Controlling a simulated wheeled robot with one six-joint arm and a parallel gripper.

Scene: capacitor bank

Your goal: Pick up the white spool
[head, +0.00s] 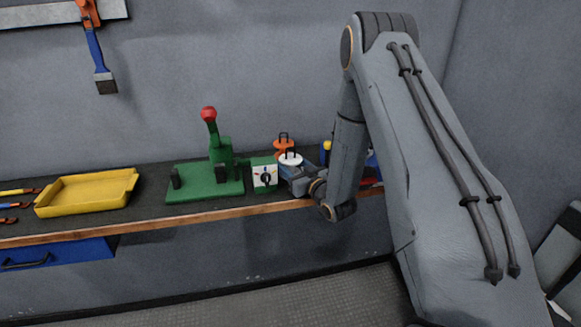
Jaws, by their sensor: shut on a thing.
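The white spool (290,159) is on the right part of the workbench, with a thin dark upright loop showing at its top. My gripper (293,172) is at the spool, reaching in from the right, and is shut on it. The fingertips are small and partly hidden, so the exact contact does not show. I cannot tell whether the spool still touches the bench. An orange spool (284,146) with a similar dark loop stands just behind it.
A small box with a dial (265,177) and a green lever press (215,176) with a red knob are left of my gripper. A yellow tray (86,193) lies farther left. Blue and yellow items (327,147) stand close behind my arm. The bench has a wooden front edge (160,223).

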